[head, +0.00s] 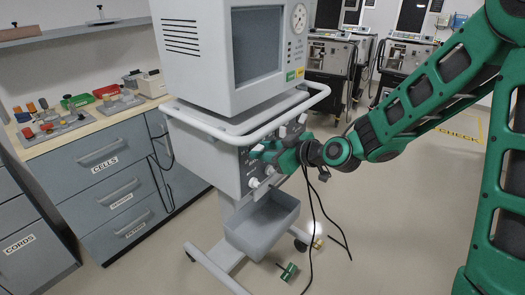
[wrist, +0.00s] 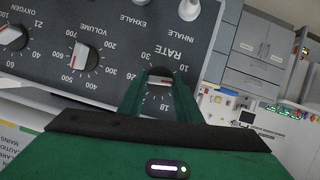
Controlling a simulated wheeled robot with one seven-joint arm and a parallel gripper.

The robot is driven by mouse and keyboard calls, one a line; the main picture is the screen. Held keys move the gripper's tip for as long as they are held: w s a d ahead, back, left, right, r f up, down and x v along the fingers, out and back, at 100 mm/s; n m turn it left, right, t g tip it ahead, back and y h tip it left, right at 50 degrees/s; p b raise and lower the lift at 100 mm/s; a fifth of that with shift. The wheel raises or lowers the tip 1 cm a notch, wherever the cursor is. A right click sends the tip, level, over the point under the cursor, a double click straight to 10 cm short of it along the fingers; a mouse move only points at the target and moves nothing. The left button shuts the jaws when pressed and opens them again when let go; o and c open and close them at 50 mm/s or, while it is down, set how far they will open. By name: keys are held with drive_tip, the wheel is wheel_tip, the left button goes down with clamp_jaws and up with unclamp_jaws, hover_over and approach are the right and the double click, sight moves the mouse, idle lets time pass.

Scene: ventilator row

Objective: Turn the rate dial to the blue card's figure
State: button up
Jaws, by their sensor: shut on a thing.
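The rate dial (wrist: 161,78) is in the middle of the wrist view, under the word RATE, with a pale and red pointer mark on its knob. My gripper (wrist: 160,92) is shut on the dial, one green finger on each side. In the head view my gripper (head: 262,153) is at the ventilator's (head: 215,160) front panel and hides the dial. The volume dial (wrist: 84,57) and oxygen dial (wrist: 12,37) are to the left. I cannot make out a blue card.
A white rail (head: 235,135) runs around the ventilator above the panel. A grey bin (head: 262,225) hangs below. Black cables (head: 312,220) drop to the floor, where a green piece (head: 288,271) lies. A drawer counter (head: 100,140) with small parts stands at left; more ventilators stand behind.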

drive_tip(key=shift+s+f+n+t+h, duration=0.15)
drive_tip(key=shift+n+t+h, duration=0.3)
drive_tip(key=shift+n+t, duration=0.55)
drive_tip(key=shift+w+f+n+t+h, duration=0.1)
drive_tip(key=shift+n+t+h, duration=0.4)
drive_tip(key=shift+n, duration=0.9)
drive_tip(key=shift+s, duration=0.1)
drive_tip(key=o, duration=1)
drive_tip(key=shift+o, duration=0.2)
drive_tip(key=shift+a, duration=0.1)
